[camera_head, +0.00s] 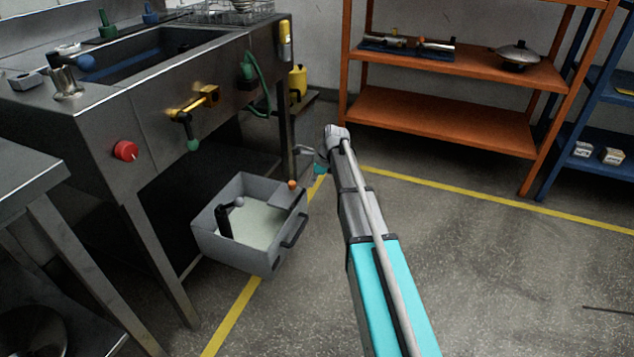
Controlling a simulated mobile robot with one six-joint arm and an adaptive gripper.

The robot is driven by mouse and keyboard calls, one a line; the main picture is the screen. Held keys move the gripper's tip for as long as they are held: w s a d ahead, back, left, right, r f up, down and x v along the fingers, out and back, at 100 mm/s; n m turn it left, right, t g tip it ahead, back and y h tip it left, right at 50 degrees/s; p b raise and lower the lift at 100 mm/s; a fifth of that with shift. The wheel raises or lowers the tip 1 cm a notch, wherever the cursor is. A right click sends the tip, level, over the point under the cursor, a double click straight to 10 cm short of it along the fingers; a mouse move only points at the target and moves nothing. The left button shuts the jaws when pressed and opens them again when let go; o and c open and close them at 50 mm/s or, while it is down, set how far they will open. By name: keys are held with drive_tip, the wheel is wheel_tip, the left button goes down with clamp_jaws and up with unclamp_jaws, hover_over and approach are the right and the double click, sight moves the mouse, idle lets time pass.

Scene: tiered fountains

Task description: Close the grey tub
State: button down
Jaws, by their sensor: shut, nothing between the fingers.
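The grey tub (232,250) is an open-topped box sticking out from under the steel sink unit, above the floor. I see into it: a pale bottom and a dark upright piece with a grey ball at its top. A dark bar handle (294,231) is on its right-hand outer face. A small orange knob (292,185) shows at its far right corner. My gripper (303,151) is beyond and above that corner, apart from the tub in the picture. It is shut and empty, small in view and partly hidden by my own wrist.
The sink unit (95,135) carries a red knob (126,150) and a yellow valve (195,103) on its front. A steel table (30,180) stands at left. Orange shelves (450,122) and blue shelves (590,135) are at back right.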

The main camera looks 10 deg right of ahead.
sight(297, 190)
drive_tip(key=shift+w+a+r, duration=0.1)
drive_tip(key=shift+w+a, duration=0.2)
drive_tip(key=shift+a, duration=0.55)
drive_tip(key=shift+w+a, duration=0.25)
drive_tip(key=shift+a, duration=0.6)
drive_tip(key=shift+d, duration=0.15)
drive_tip(key=shift+w, duration=0.15)
